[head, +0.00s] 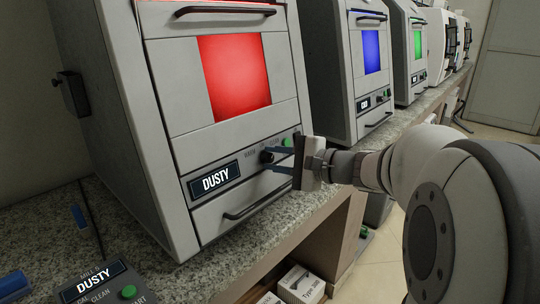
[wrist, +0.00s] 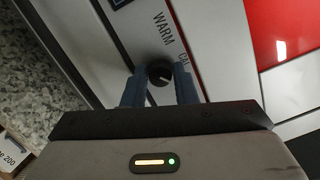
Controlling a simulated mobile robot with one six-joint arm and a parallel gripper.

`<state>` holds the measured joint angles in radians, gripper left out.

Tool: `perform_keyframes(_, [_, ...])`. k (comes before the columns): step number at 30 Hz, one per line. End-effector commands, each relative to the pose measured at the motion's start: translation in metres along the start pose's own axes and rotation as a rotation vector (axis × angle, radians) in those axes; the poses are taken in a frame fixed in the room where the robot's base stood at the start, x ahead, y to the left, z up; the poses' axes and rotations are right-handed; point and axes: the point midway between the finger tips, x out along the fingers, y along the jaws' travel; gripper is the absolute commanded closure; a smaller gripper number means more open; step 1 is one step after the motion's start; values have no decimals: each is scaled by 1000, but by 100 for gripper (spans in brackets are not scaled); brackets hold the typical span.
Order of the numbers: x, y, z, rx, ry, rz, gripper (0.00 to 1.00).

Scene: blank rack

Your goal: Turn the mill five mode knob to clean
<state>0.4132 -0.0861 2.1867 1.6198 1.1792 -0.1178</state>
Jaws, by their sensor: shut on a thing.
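The near grey mill (head: 150,135) has a red window, and its display (head: 215,181) reads DUSTY. I see no mill number on it. Its black round mode knob (head: 267,156) is right of the display, under small labels; WARM and CAL are readable in the wrist view. My gripper (head: 269,159) reaches in from the right, its blue fingers on either side of the knob. In the wrist view the fingers (wrist: 159,84) are shut on the knob (wrist: 159,73), of which the top shows. I cannot tell for certain which label the knob points at.
A green button (head: 287,142) is just right of the knob. A dark drawer handle (head: 255,202) lies below it. A panel reading DUSTY (head: 98,283) is at the front left of the granite counter (head: 130,235). Mills with blue (head: 371,52) and green (head: 418,45) windows stand farther back.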

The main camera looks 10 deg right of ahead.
Motion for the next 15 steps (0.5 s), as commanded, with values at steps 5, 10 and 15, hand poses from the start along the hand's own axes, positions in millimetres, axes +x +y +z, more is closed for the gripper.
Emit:
perform_keyframes(5, [0,-4,0,91,1,-22,97])
perform_keyframes(10, [0,-4,0,143,1,-32,97])
perform_keyframes(15, [0,-4,0,168,1,-36,97])
